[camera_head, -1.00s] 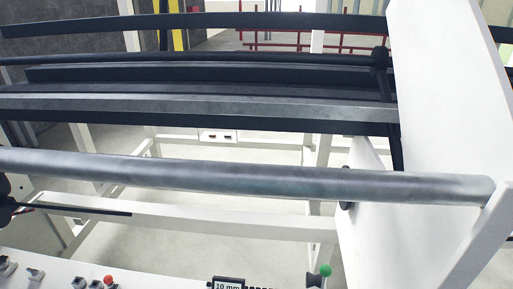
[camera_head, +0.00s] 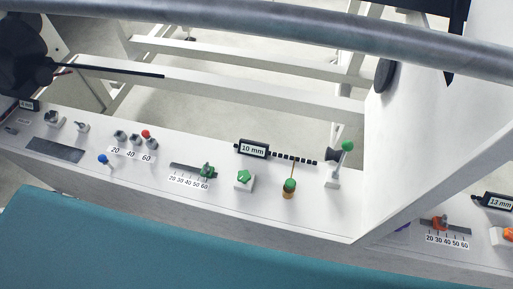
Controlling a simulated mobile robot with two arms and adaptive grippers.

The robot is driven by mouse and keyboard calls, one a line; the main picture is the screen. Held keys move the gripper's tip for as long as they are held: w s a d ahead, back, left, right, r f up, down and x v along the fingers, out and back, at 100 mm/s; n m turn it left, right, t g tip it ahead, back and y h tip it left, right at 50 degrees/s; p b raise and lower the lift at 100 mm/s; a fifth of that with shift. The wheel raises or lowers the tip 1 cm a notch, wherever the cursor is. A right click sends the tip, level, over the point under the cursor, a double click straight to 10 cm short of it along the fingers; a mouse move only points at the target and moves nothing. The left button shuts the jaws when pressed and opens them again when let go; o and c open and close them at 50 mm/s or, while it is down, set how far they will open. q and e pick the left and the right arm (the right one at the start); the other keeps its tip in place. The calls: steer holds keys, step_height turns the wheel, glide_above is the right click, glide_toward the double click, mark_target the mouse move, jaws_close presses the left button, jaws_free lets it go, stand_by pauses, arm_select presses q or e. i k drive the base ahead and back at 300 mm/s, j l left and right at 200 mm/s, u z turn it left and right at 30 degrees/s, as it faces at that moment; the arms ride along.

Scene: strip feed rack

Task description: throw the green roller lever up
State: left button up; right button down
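Neither of my grippers is in view, and nothing touches the lever.
A grey roller bar (camera_head: 250,22) crosses above. A teal surface (camera_head: 130,245) lies in front.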

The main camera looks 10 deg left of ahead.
mark_target(347, 145)
steer(key=k+j+z, duration=0.25)
steer(key=j, duration=0.15)
steer(key=k+j+z, duration=0.2)
steer(key=j, duration=0.15)
steer(key=k+j+z, duration=0.25)
steer(key=i+j, duration=0.1)
steer(key=j, duration=0.05)
